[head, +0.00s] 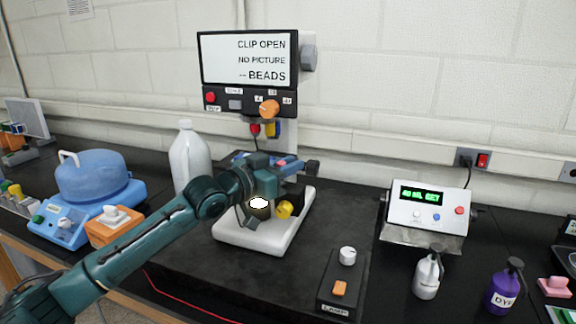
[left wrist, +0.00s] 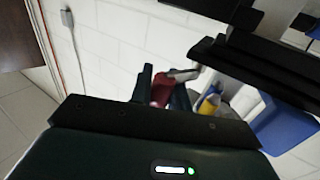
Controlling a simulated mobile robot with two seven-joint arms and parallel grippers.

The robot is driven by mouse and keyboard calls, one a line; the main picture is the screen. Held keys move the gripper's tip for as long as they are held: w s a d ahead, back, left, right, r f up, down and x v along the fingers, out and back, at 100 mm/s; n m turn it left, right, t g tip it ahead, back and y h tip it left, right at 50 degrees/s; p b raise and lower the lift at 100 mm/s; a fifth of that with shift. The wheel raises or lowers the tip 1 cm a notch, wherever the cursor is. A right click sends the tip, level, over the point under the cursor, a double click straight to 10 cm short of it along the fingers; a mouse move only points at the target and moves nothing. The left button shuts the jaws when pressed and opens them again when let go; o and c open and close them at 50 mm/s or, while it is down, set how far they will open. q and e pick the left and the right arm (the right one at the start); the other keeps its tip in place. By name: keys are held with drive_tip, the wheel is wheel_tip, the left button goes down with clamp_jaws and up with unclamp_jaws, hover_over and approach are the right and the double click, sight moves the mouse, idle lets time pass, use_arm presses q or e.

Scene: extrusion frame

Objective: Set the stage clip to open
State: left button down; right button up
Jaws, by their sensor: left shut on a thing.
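The microscope stands on a white base (head: 262,236), with a blue stage part (head: 287,161) partly behind my left gripper. My left gripper (head: 270,168) is at the stage, shut on a small part. In the left wrist view a red piece (left wrist: 163,90) shows between the dark fingers. It looks like the stage clip's lever, but the clip itself is mostly hidden in the head view. The screen (head: 248,59) above reads "CLIP OPEN", "NO PICTURE" and "BEADS". My right gripper does not show.
An orange knob (head: 269,110) sits below the screen. A white bottle (head: 189,158) stands left of the microscope, beside a blue-lidded device (head: 92,178). A lamp box (head: 341,285) is at front right. A metering box (head: 427,210) and a purple dye bottle (head: 503,290) stand further right.

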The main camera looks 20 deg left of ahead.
use_arm(q)
drive_tip(key=c, duration=1.3)
unclamp_jaws()
drive_tip(key=shift+s+a+f, duration=0.15)
drive_tip(key=shift+s+a, duration=0.15)
drive_tip(key=shift+s, duration=0.15)
drive_tip(key=shift+b+v, duration=2.1)
drive_tip(key=shift+v, duration=4)
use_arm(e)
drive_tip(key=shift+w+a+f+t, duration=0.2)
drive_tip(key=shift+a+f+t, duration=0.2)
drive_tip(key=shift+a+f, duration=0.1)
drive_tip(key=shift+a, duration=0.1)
